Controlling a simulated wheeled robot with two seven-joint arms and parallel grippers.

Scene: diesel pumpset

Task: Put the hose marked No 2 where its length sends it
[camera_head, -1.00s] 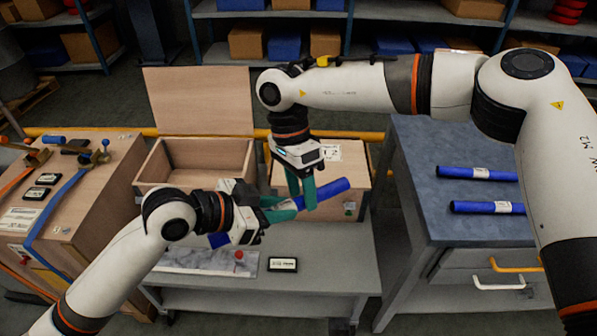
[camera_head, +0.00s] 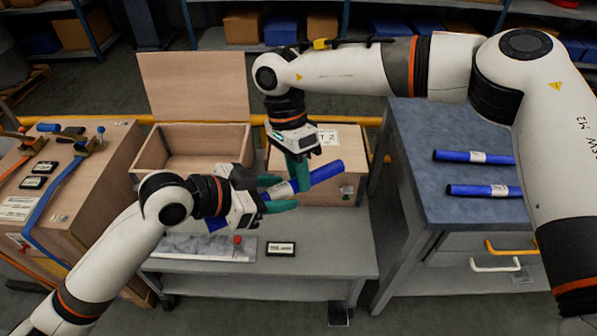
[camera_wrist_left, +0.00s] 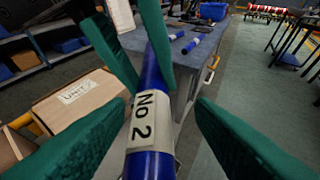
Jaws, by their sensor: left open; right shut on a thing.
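The blue hose (camera_head: 326,171) with a white label is held in the air above the grey bench, tilted up to the right. In the left wrist view its label (camera_wrist_left: 150,120) reads "No 2". My right gripper (camera_head: 300,182) comes down from above and is shut on the hose, right of the label. My left gripper (camera_head: 290,191) is open, its fingers spread on either side of the hose near the label; both fingers show apart from it in the left wrist view. The hose's lower left end is partly hidden behind my left gripper.
An open wooden box (camera_head: 140,162) with raised lid and a closed box (camera_head: 345,190) marked "2" stand behind the hose. The bench (camera_head: 330,255) holds a grey plate with a red knob (camera_head: 237,240) and a small black sign (camera_head: 281,249). Two blue hoses (camera_head: 455,156) (camera_head: 462,190) lie on the right table.

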